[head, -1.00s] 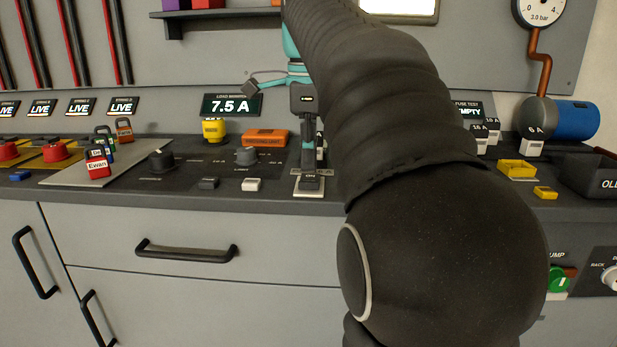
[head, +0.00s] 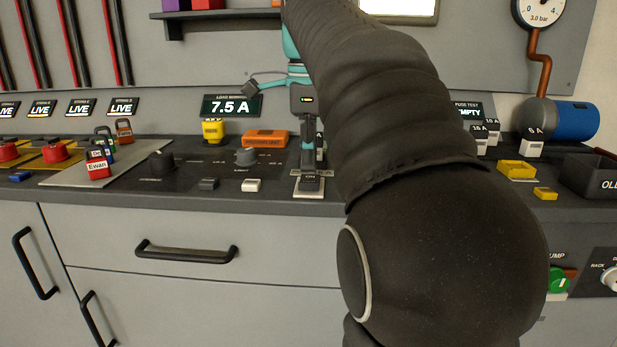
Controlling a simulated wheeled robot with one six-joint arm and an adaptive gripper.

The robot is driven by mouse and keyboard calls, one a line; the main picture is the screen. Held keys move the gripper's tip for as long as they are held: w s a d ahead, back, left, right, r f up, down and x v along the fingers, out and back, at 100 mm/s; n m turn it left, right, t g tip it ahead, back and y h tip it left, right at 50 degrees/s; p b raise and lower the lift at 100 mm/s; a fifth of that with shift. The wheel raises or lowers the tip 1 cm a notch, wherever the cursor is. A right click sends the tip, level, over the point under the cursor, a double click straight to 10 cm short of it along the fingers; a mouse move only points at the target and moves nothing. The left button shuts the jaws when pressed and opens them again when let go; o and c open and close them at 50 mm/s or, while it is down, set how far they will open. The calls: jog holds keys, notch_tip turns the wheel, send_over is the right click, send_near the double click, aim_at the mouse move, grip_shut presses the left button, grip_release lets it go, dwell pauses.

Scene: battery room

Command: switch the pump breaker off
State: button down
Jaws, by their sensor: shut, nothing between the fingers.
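My gripper (head: 307,160) points down over a small switch (head: 311,183) on the bench front, which has a dark face marked "ON" and sits on a pale plate. The fingers look closed and empty, just behind and above the switch. Whether they touch it I cannot tell. The plate's label is too small to read, so I cannot tell whether this is the pump breaker. My arm hides part of the bench and the area left of that knob.
The load monitor (head: 232,106) reads 7.5 A. Yellow blocks (head: 517,170) and a dark bin (head: 590,178) stand right.

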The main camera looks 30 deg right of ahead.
aim_at(309, 181)
jog(key=shift+f+b, duration=0.75)
jog(key=shift+f, duration=0.5)
dwell(0.8)
jog(key=shift+r, duration=0.1)
notch_tip(309, 181, up, 5)
jog(key=p, duration=0.5)
jog(key=shift+r, duration=0.95)
jog(key=s+a+f+n+t, duration=0.2)
jog(key=s+a+f+n, duration=0.2)
jog(key=f+n, duration=0.4)
jog(key=s+a+f+n+t, duration=0.1)
jog(key=s+a+f+n, duration=0.3)
jog(key=f+n, duration=0.4)
jog(key=s+a+f+n+t, duration=0.2)
jog(key=s+a+f+n, duration=0.2)
jog(key=s+f+n, duration=0.2)
notch_tip(309, 181, down, 3)
jog(key=n, duration=0.2)
jog(key=shift+a+n+t, duration=0.3)
jog(key=shift+a+n, duration=0.05)
jog(key=shift+n, duration=0.05)
jog(key=shift+f, duration=0.1)
